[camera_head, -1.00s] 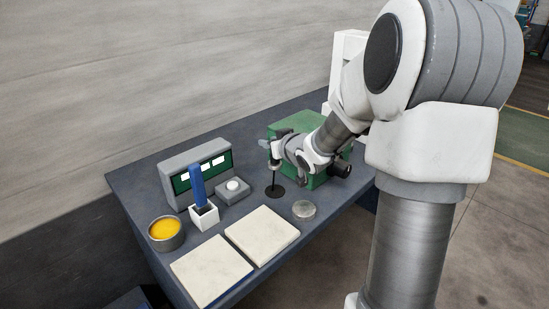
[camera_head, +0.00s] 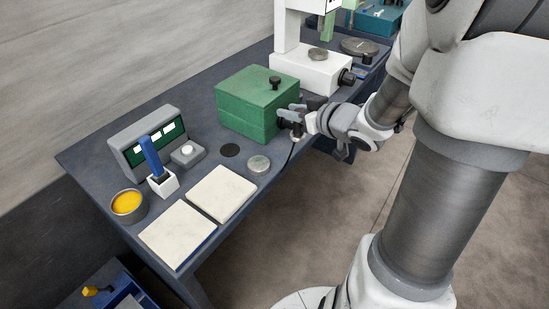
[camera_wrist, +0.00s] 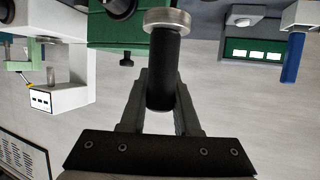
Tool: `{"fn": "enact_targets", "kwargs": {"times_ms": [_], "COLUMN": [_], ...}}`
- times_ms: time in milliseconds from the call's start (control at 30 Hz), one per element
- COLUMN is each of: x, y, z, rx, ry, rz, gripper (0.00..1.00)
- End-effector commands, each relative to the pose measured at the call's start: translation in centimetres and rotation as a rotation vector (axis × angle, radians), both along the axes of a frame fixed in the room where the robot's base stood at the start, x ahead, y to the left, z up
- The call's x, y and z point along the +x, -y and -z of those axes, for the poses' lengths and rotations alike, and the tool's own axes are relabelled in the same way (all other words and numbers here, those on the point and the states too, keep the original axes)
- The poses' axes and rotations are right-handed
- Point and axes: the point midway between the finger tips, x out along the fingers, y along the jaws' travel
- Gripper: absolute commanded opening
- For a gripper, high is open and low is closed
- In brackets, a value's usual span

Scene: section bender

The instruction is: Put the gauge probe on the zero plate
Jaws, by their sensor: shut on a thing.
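The gauge probe, a black cylinder with a silver disc end, shows in the wrist view (camera_wrist: 165,70). My gripper (camera_wrist: 160,105) is shut around its black body. In the head view my gripper (camera_head: 290,114) is in front of the green box's right side, near the table's front edge. The probe's pale end (camera_head: 296,136) hangs below it, clear of the table. A round silver disc (camera_head: 259,164), likely the zero plate, lies on the table to the left of and below my gripper. Beside it lies a flat black disc (camera_head: 230,150).
The green box (camera_head: 246,104) stands close behind my gripper. A white stand (camera_head: 312,72) is further back. Two cream tiles (camera_head: 222,192), a display unit (camera_head: 128,148), a white holder with a blue handle (camera_head: 162,182) and a yellow-filled tin (camera_head: 128,205) are to the left.

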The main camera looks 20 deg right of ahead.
Motion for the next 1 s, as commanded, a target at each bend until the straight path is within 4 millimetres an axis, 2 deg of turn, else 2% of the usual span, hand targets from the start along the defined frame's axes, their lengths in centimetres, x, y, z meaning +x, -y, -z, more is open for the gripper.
{"fn": "enact_targets", "kwargs": {"times_ms": [133,267,500,700,833,1000], "x": [-0.9,-0.6,2.2,4.5,5.3,5.5], "y": [-0.4,-1.2,-5.6,-8.8,-9.8,-10.1], "z": [-0.3,0.5,4.0,6.2,6.8,7.6], "rx": [0.006,0.010,0.012,0.011,0.011,0.011], "ry": [-0.002,-0.003,-0.005,-0.005,-0.003,-0.006], "rz": [-0.019,-0.026,-0.031,-0.027,-0.025,-0.023], "gripper": [0.00,0.00,0.00,0.00,0.00,0.00]}}
